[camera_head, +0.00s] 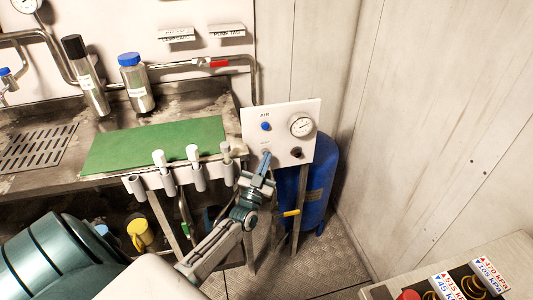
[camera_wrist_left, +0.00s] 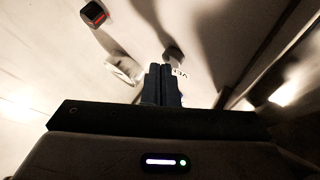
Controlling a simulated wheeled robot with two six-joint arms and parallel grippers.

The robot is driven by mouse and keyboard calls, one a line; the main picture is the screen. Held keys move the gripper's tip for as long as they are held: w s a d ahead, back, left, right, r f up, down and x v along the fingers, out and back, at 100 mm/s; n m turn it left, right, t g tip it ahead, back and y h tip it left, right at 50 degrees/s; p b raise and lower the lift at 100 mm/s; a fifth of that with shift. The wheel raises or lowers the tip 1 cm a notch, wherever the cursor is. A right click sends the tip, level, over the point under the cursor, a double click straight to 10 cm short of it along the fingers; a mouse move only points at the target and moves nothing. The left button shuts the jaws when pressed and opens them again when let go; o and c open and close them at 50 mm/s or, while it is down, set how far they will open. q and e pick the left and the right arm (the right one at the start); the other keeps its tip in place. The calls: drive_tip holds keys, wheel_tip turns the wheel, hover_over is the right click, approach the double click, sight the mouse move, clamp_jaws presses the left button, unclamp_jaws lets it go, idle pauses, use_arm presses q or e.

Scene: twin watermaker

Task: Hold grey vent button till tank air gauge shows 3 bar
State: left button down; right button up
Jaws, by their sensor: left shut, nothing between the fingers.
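The white air panel (camera_head: 253,118) carries a blue button (camera_head: 266,126), a round white gauge (camera_head: 302,126) and a dark knob (camera_head: 296,152). The gauge's needle is too small to read. My left gripper (camera_head: 266,158) is shut and empty, its tips at the panel's lower left. The grey vent button is mostly hidden behind the tips in the head view. In the left wrist view, the shut fingers (camera_wrist_left: 162,82) point at a small grey round piece (camera_wrist_left: 172,55) beside a partly covered label reading "VE". I cannot tell whether the tips touch it. My right gripper is out of view.
A blue tank (camera_head: 322,180) stands behind the panel. A row of white holders (camera_head: 165,183) lines the counter front, left of my arm. A green mat (camera_head: 155,143) and two bottles are on the counter. A box with labelled buttons (camera_head: 480,285) stands at lower right.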

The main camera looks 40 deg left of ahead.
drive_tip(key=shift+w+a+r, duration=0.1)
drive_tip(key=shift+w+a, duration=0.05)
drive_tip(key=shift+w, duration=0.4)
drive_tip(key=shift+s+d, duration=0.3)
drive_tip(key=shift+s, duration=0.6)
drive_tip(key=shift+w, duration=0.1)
